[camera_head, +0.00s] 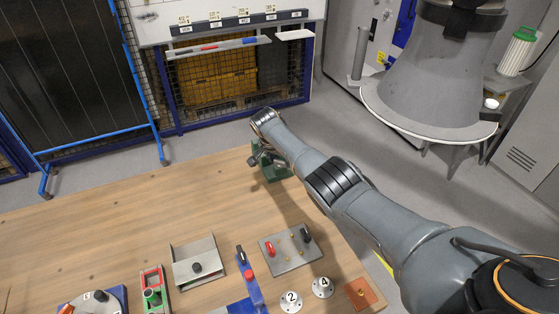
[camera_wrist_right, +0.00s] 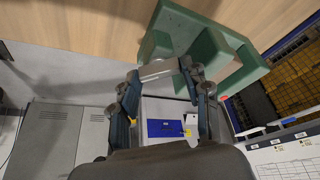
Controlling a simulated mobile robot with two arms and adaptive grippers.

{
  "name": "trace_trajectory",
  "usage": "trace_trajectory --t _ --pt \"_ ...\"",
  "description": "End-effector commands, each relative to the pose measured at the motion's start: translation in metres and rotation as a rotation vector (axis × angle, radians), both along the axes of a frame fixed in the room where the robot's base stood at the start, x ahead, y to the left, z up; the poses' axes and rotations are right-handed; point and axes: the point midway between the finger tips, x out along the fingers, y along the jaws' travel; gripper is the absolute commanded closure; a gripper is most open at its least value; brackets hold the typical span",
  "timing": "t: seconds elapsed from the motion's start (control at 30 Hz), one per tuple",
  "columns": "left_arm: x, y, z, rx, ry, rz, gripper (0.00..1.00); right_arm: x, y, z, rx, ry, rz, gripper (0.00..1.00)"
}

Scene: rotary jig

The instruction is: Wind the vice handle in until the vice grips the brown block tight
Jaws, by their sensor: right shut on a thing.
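The green vice (camera_head: 272,172) stands near the far edge of the wooden table, partly hidden behind my right arm. In the right wrist view the green vice (camera_wrist_right: 205,50) fills the top, close in front of the fingers. In the wrist view my right gripper (camera_wrist_right: 160,70) is shut on the vice handle, whose pale grey bar (camera_wrist_right: 158,69) shows between the fingertips. My left gripper is not in view.
The table's left part is clear.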

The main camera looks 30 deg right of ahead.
Motion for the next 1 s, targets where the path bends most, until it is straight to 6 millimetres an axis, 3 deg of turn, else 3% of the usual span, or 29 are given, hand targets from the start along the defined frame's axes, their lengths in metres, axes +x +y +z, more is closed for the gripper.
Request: trace_trajectory --t 0.23,0.27,0.33,0.37,0.77,1.0 --pt "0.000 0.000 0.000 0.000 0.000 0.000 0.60 0.000 0.000 0.001 0.001 -0.001 0.000 0.85" --pt "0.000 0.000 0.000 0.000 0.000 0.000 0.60 0.000 0.000 0.001 0.001 -0.001 0.000 0.47" --pt "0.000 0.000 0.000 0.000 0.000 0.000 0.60 0.000 0.000 0.001 0.001 -0.001 0.000 0.33" --pt "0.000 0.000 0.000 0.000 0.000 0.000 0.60 0.000 0.000 0.001 0.001 -0.001 0.000 0.30" --pt "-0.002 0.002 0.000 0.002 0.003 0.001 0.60 0.000 0.001 0.003 0.000 -0.002 0.003 0.30" --pt "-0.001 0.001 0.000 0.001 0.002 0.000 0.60 -0.004 0.008 0.023 0.001 -0.003 0.003 0.30"
